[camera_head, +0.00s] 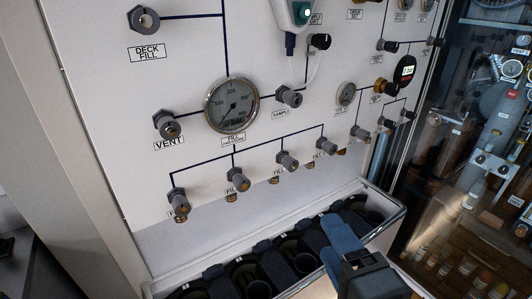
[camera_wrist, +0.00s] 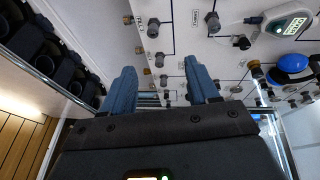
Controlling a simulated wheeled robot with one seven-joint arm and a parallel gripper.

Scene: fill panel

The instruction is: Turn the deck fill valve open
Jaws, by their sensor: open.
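The deck fill valve (camera_head: 144,18) is a grey knob at the upper left of the white panel in the head view. Its label (camera_head: 149,52), reading "DECK FILL", sits just below it. My gripper (camera_head: 342,232) is at the lower right of the head view, in front of the rack and well apart from the valve. In the wrist view, my gripper (camera_wrist: 161,82) has its two blue fingers spread apart with nothing between them. The panel's knobs show beyond the fingertips there, but I cannot tell whether the deck fill valve is among them.
A pressure gauge (camera_head: 231,105) and the vent knob (camera_head: 167,125) are below the deck fill valve. Several fill knobs line the lower panel. A rack (camera_head: 393,217) with dark cylinder slots stands below. A handheld device (camera_head: 294,12) hangs at the top. Space before the upper left panel looks clear.

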